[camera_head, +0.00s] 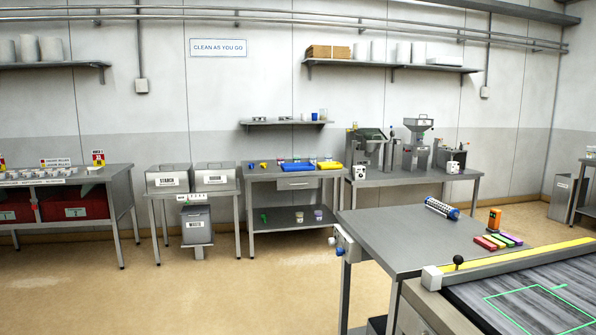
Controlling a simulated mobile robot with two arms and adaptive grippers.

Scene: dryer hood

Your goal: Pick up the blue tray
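A flat blue item (297,167), which looks like the blue tray, lies on top of the steel table (262,175) by the back wall. It is small at this distance, so its exact shape is hard to tell. A similar yellow item (329,165) lies just to its right. Neither of my grippers shows in this view.
A steel table (400,245) with a blue-ended cylinder (442,208) and several coloured blocks stands at near right. Next to it is a machine with a dark bed (530,290). A waste bin (197,225) stands left of the back table. The floor (200,290) at front left is clear.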

